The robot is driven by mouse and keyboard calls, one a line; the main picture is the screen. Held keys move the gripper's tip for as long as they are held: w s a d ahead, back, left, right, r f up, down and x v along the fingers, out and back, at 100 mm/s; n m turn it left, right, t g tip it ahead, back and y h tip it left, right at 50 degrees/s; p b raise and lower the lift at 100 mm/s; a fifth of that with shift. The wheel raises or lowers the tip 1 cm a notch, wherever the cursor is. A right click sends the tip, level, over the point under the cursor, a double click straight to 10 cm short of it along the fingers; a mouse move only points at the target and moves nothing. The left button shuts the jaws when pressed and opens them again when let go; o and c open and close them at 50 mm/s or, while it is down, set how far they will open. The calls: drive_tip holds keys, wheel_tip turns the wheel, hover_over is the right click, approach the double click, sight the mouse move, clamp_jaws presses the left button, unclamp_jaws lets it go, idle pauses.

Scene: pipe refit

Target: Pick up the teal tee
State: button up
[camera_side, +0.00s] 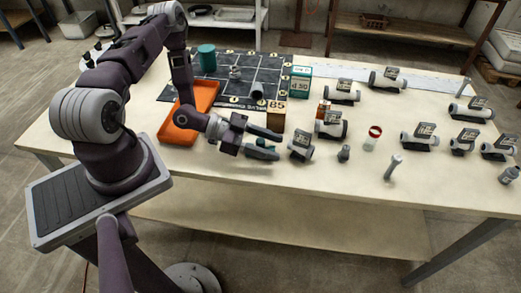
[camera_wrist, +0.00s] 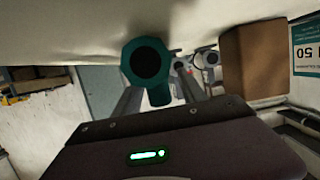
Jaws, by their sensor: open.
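The teal tee (camera_side: 262,152) lies near the front edge of the table, right by my gripper (camera_side: 276,145) in the side view. In the wrist view the teal tee (camera_wrist: 130,68) shows a round open end with a dark bore facing the camera. A short branch of it points down between the two fingers. My gripper (camera_wrist: 160,85) is open, with one finger on each side of the branch. I cannot tell whether either finger touches the tee.
A brown box (camera_side: 276,113) marked 85 stands behind my gripper. An orange tray (camera_side: 187,112) lies to the left. Several grey pipe fittings with dark labels stand to the right; the nearest is a grey fitting (camera_side: 300,146). A red-rimmed cup (camera_side: 373,137) stands farther right.

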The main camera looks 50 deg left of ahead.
clamp_jaws()
